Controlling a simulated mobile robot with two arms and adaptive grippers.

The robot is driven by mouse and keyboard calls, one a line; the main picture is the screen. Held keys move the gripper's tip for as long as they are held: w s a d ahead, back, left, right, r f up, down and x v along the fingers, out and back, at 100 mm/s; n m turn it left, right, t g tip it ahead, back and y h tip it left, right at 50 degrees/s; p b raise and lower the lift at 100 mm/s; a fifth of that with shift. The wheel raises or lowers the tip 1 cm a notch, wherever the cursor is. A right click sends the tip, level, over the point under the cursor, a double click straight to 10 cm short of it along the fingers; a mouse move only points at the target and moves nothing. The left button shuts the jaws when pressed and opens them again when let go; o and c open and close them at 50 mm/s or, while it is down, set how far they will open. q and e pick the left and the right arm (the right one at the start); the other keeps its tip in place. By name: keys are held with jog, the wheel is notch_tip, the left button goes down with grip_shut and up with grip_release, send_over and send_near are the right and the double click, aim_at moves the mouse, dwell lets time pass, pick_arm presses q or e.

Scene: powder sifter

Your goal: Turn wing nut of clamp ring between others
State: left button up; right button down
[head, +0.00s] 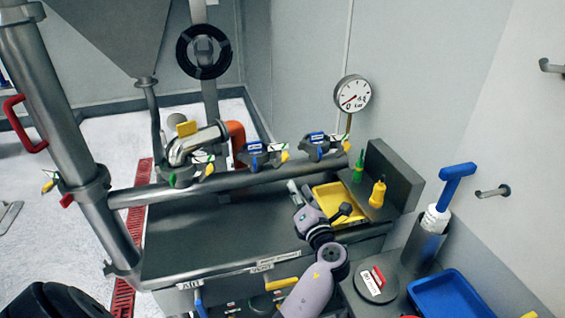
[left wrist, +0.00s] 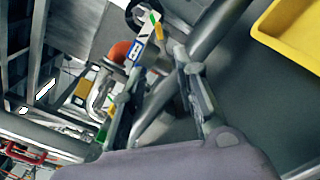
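Three clamp rings sit in a row on the horizontal pipe (head: 232,182): a left one with green parts (head: 186,178), a middle one with blue parts (head: 255,155) and a right one with blue parts (head: 317,146). A small yellow piece, perhaps the wing nut (head: 286,156), is at the middle ring's right end. My left gripper (head: 300,187) is below and right of the middle ring, apart from it. In the left wrist view its fingers (left wrist: 157,72) are spread and empty; a clamp with blue, green and yellow parts (left wrist: 137,50) shows beyond them. My right gripper is out of view.
A yellow tray (head: 352,192) lies right of my gripper; it also shows in the left wrist view (left wrist: 296,30). Green (head: 358,166) and yellow (head: 378,192) bottles stand behind it. A gauge (head: 352,93), orange elbow (head: 237,132) and blue tray (head: 452,292) are around.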

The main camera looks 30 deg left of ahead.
aim_at(284, 162)
pick_arm(q)
jog(key=b+x, duration=0.2)
jog(key=x, duration=0.3)
jog(key=b+x, duration=0.3)
jog(key=x, duration=0.1)
jog(key=b+x, duration=0.3)
jog(key=x, duration=0.2)
jog(key=shift+w+a+f, duration=0.25)
jog(key=shift+w, duration=0.05)
jog(key=shift+w+a+r, duration=0.15)
jog(key=shift+w+a, duration=0.1)
jog(key=shift+a, duration=0.05)
grip_shut()
